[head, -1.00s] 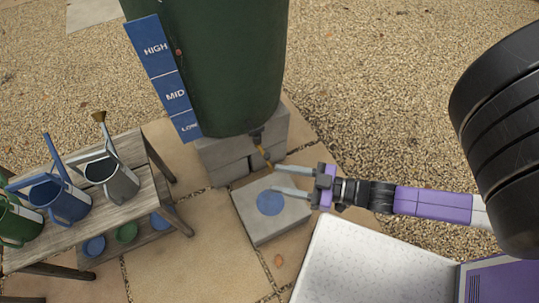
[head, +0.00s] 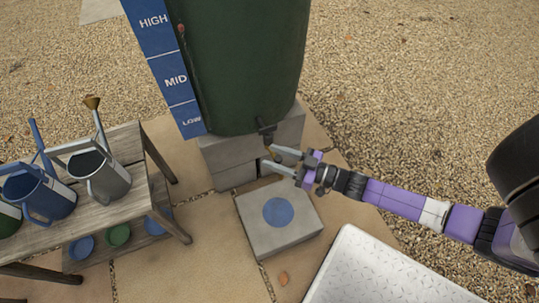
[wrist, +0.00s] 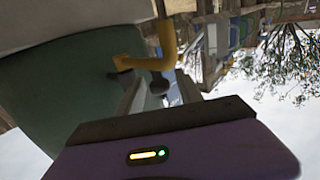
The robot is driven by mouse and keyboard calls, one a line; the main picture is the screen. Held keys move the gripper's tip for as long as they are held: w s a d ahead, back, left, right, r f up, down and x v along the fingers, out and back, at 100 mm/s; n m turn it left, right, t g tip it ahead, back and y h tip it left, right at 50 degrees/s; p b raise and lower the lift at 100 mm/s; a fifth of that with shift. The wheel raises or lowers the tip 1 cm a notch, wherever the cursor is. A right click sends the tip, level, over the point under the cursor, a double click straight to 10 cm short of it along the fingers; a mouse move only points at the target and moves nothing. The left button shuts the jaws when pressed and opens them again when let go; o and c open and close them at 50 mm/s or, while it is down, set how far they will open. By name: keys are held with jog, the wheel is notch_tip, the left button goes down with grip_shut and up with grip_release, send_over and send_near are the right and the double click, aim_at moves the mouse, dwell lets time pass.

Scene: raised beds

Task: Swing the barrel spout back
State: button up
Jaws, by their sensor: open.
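The dark green barrel (head: 245,60) stands on grey blocks, and its dark tap (head: 267,134) is low on the front. A brass-coloured spout hangs under the tap, mostly hidden by my fingers in the head view. In the wrist view the bent spout (wrist: 148,63) is close, just beyond the fingertips, with the barrel (wrist: 60,100) behind at left. My gripper (head: 277,159) is open with its fingers at the spout, one on each side as far as I can tell. Contact cannot be told. The wrist view also shows the gripper (wrist: 160,88).
A low grey slab (head: 255,226) with a blue disc (head: 278,211) lies below the spout. A wooden bench (head: 120,205) with watering cans (head: 100,178) stands at left. A blue level board (head: 165,55) leans along the barrel.

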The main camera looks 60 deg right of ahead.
jog(key=shift+w+a, duration=0.2)
jog(key=shift+w, duration=0.85)
grip_shut()
dwell(0.7)
